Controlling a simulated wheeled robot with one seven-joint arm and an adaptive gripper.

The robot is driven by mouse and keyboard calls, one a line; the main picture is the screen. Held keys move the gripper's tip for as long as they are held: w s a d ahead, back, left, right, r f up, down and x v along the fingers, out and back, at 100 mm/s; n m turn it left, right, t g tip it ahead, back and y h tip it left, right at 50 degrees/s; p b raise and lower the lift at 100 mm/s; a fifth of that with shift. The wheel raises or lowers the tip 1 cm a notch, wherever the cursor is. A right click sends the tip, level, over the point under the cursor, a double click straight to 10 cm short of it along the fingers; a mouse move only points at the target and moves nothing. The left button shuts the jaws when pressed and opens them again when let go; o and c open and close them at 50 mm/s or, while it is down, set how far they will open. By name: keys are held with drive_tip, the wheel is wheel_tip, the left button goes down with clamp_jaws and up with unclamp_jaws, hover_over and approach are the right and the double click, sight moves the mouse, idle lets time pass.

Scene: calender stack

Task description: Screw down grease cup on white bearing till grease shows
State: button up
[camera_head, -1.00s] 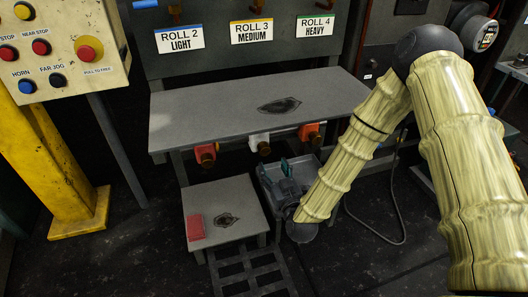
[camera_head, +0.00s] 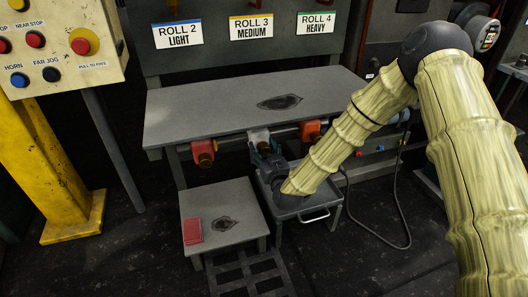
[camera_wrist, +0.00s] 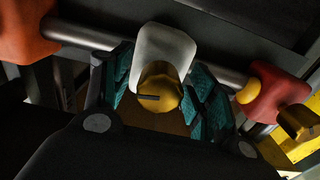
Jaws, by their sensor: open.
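The white bearing (camera_wrist: 165,45) sits on a grey shaft under the bench, with a brass-yellow grease cup (camera_wrist: 160,92) on its near face. The cup has a dark slot or mark across it. My gripper (camera_wrist: 158,95) is open, its teal pads on either side of the cup and bearing; I cannot tell whether they touch. In the head view the white bearing (camera_head: 260,136) shows only in part, between the red and orange bearings, with my gripper (camera_head: 264,148) just in front of it. The cup is hidden there. No grease can be made out.
A red bearing (camera_head: 204,152) and an orange bearing (camera_head: 311,132) flank the white one. The grey bench (camera_head: 210,110) overhangs them. A cable loops at right.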

drive_tip(key=c, duration=1)
drive_tip(key=shift+c, duration=0.2)
drive_tip(key=shift+m+p, duration=0.3)
drive_tip(key=shift+p, duration=0.15)
drive_tip(key=m+p, duration=0.3)
drive_tip(key=shift+r, duration=0.15)
drive_tip(key=shift+m+p, duration=1.25)
drive_tip(key=shift+m, duration=0.85)
drive_tip(key=shift+f, duration=0.2)
drive_tip(key=o, duration=1)
